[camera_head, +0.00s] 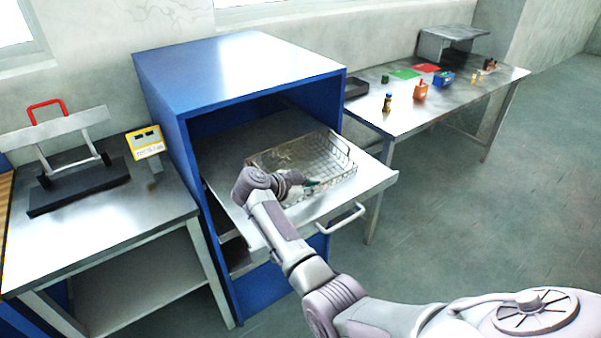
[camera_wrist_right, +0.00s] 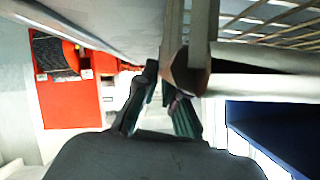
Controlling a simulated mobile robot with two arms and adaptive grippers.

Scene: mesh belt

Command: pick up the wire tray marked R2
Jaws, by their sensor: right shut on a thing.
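A wire tray (camera_head: 325,158) with mesh walls rests on the pulled-out metal shelf (camera_head: 225,150) of a blue cabinet. No R2 mark can be read on it. My right gripper (camera_head: 311,184) is shut on the tray's near side, its arm reaching in from the lower right. In the right wrist view the gripper's dark fingers (camera_wrist_right: 158,105) are at a bar below the tray's mesh (camera_wrist_right: 275,22). The exact grip point is partly hidden. My left gripper is not in view.
The blue cabinet (camera_head: 240,65) encloses the back of the shelf. A bench with a red-handled device (camera_head: 75,150) and a yellow display unit (camera_head: 145,142) stands left. A metal table (camera_head: 455,102) with small coloured items stands right. The floor at right is clear.

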